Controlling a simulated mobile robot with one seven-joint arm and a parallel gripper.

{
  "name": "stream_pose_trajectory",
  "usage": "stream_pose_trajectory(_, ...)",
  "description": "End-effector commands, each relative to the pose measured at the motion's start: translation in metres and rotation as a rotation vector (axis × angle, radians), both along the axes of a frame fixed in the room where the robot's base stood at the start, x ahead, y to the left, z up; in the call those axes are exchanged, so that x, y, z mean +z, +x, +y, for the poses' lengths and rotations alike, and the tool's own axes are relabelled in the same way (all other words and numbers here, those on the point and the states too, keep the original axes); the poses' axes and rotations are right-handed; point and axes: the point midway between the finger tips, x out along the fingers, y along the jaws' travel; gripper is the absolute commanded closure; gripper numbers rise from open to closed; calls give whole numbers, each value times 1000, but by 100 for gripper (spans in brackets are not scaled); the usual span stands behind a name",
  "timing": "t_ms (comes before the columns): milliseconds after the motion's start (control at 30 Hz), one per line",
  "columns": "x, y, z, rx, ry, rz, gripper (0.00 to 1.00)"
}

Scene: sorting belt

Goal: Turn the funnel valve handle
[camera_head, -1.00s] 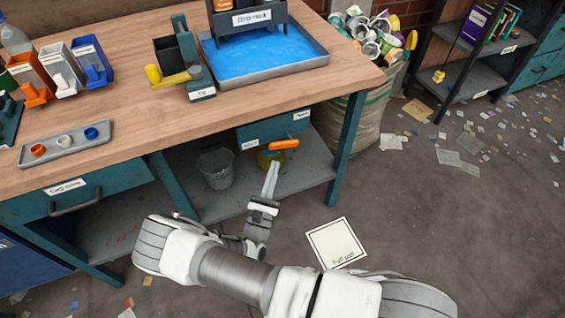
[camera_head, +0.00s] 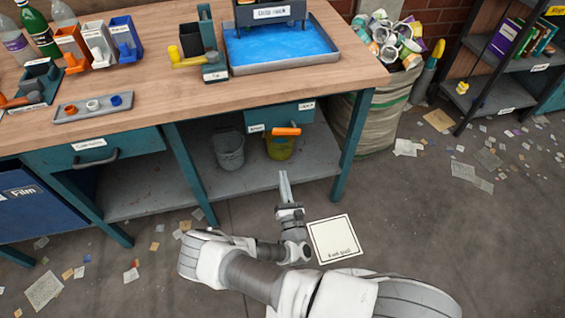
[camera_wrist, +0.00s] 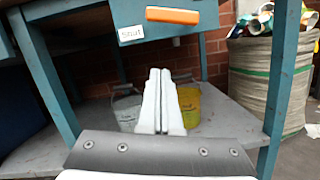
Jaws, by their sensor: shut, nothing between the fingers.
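The orange valve handle (camera_head: 286,132) lies about level on the underside front of a teal box (camera_head: 272,118) hung beneath the workbench top. In the wrist view the orange handle (camera_wrist: 172,15) is at the top, beside a label reading "Shut" (camera_wrist: 131,35). My gripper (camera_head: 284,172) is shut and empty, in front of the bench and apart from the handle. The wrist view shows its fingertips (camera_wrist: 159,70) together, below the handle in the picture. The inside of the valve is hidden.
A grey bucket (camera_head: 229,152) and a yellow bucket (camera_head: 279,149) stand on the lower shelf (camera_head: 240,188). Teal bench legs (camera_head: 352,145) flank the space. A labelled square mat (camera_head: 334,240) lies on the floor. A full sack (camera_head: 373,120) stands right of the bench.

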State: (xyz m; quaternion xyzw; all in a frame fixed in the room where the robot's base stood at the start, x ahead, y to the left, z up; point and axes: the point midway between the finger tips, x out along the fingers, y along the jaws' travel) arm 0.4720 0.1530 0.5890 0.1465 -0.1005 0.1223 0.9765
Motion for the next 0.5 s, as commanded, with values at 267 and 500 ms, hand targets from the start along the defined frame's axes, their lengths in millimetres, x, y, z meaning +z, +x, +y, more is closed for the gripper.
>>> stream_pose_trajectory(267,12,51,11,-2,4,-6,100)
stream_pose_trajectory(500,31,89,17,-4,-1,-4,100)
